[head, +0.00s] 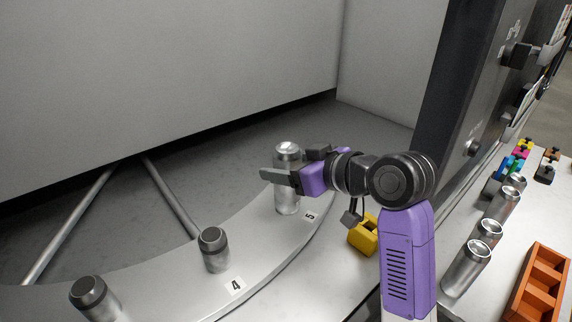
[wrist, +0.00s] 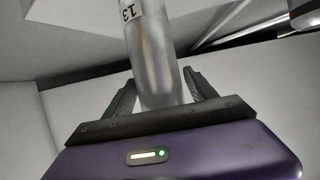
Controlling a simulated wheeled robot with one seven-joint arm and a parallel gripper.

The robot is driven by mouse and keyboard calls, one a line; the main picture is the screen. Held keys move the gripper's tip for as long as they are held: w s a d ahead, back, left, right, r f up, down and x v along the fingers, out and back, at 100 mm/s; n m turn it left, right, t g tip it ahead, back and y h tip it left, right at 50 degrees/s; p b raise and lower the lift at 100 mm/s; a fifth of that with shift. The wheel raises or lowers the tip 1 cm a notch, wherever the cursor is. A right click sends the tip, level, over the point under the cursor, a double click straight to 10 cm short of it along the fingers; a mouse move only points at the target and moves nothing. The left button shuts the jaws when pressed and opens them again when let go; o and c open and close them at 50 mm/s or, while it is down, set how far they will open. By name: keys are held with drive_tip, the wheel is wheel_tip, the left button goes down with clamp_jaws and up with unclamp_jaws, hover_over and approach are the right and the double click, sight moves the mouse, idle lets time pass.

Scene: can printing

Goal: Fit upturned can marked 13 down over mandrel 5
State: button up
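The silver can (head: 287,199) is upright at the station labelled 5, on the curved plate. Its shiny closed end is uppermost. In the wrist view the can (wrist: 158,62) shows an inverted 13 on its label. My gripper (head: 287,170) reaches in from the right, one finger in front of the can and one behind. The dark cap of mandrel 5 is not visible. I cannot tell how far down the can sits over it.
Mandrel 4 (head: 213,251) stands bare with a dark cap to the left, and another bare mandrel (head: 93,298) stands nearer. A yellow block (head: 363,234) lies beside my arm. Several cans (head: 468,268) and an orange tray (head: 541,285) are on the right. A tall grey wall rises behind.

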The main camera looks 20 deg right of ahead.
drive_tip(key=shift+o, duration=0.7)
drive_tip(key=b+v, duration=0.1)
drive_tip(key=v, duration=0.6)
drive_tip(key=shift+s, duration=0.35)
drive_tip(key=shift+d+r, duration=0.1)
drive_tip(key=shift+d, duration=0.05)
